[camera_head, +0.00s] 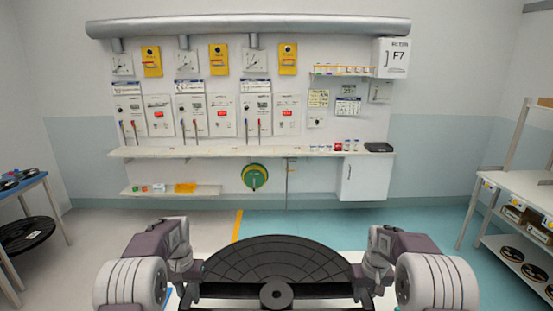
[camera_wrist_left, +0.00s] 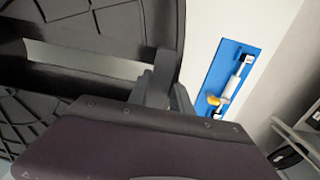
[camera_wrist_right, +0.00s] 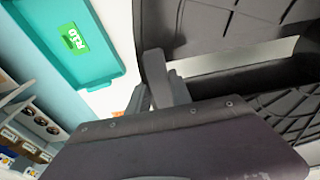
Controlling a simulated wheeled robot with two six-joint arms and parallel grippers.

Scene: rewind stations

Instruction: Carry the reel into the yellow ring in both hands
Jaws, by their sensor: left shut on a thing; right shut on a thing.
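The reel is a large black disc (camera_head: 270,252) with a ribbed face and a round hub, low in the middle of the head view. My left gripper (camera_head: 192,272) is shut on its left side, and my right gripper (camera_head: 358,272) is shut on its right side. The reel's black rim and slot also fill much of the left wrist view (camera_wrist_left: 110,25) and the right wrist view (camera_wrist_right: 205,25). The reel's near part is cut off by the head view's lower edge. I cannot make out a yellow ring on the floor in these frames.
A wall bench (camera_head: 250,151) with gauges above stands ahead, with a green-and-yellow disc (camera_head: 254,177) below it. A table (camera_head: 30,182) stands left and a shelf rack (camera_head: 515,190) right. A yellow floor line (camera_head: 238,226) divides pale and teal floor, which looks clear ahead.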

